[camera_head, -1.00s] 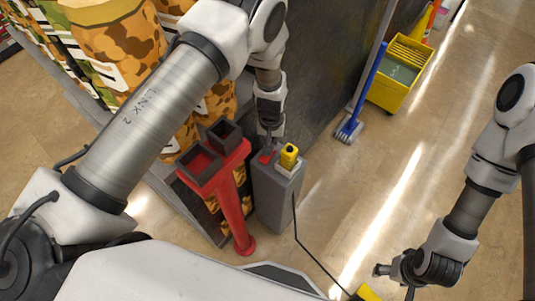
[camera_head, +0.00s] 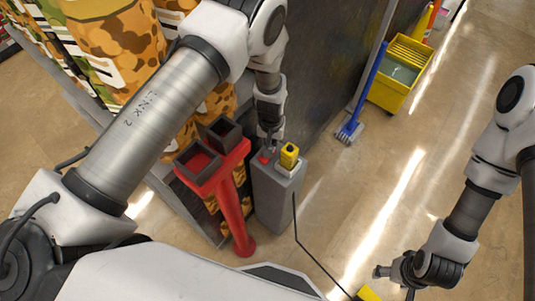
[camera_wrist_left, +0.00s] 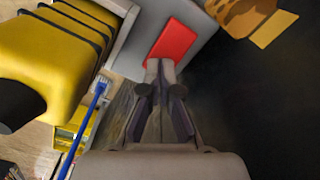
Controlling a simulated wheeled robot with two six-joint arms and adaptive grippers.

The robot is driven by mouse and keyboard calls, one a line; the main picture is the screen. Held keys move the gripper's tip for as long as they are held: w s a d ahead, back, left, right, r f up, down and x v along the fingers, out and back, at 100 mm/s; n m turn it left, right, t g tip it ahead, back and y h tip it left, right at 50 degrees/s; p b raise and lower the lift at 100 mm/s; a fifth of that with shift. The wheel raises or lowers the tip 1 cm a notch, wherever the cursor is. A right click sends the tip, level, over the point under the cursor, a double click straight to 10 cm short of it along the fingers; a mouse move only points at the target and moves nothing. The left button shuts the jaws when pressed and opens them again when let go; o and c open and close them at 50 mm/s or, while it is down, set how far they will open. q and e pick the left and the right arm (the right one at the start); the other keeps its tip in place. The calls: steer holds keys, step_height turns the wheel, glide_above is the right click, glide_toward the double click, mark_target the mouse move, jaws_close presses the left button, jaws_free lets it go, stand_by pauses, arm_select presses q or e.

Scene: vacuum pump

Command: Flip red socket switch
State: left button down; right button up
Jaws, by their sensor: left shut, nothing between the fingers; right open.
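The red switch (camera_head: 265,156) sits on top of a grey post (camera_head: 272,205), beside a yellow plug with a dark end (camera_head: 289,156). In the left wrist view the red switch (camera_wrist_left: 174,42) is a flat red rectangle on a grey surface, and the yellow plug (camera_wrist_left: 50,55) fills the upper left. My left gripper (camera_wrist_left: 160,66) is shut and empty, its fingertips at the lower edge of the switch. I cannot tell whether they touch. In the head view my left gripper (camera_head: 267,146) points down onto the post top. My right gripper (camera_head: 388,271) is open and empty, low at the right.
A red stand with two open square holders (camera_head: 213,172) stands just left of the post. A dark panel (camera_head: 325,75) rises behind. A black cable (camera_head: 318,262) runs from the post across the floor. A blue brush (camera_head: 369,90) and yellow bucket (camera_head: 396,85) stand at the back right.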

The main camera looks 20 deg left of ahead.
arm_select(q)
steer(key=shift+f, duration=0.35)
step_height(320, 180, up, 7)
steer(key=p, duration=0.5)
steer(key=shift+r+p, duration=0.1)
steer(key=shift+p, duration=0.3)
